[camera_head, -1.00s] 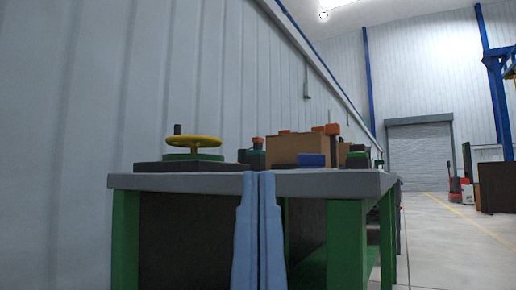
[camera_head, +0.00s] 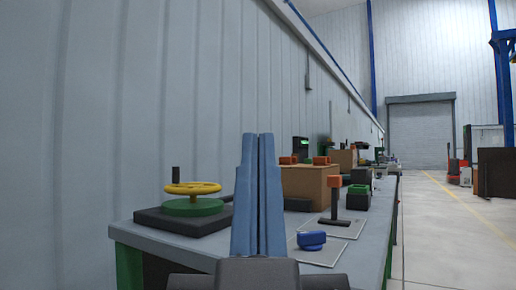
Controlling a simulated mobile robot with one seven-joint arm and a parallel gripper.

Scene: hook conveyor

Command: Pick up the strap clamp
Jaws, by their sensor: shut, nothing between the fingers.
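My gripper (camera_head: 258,140) points upward in the middle of the view, its two blue fingers shut together with nothing between them. It hides part of the bench behind it. I cannot tell for sure which thing is the strap clamp. A small blue piece (camera_head: 311,240) lies on a pale sheet on the bench, just right of my fingers in the picture and apart from them. A green and black piece (camera_head: 358,196) sits farther back.
The grey bench (camera_head: 378,225) runs along the corrugated wall (camera_head: 120,100). A yellow handwheel (camera_head: 193,188) on a black plate stands at the left. A cardboard box (camera_head: 322,184) with orange pieces on top stands behind my gripper.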

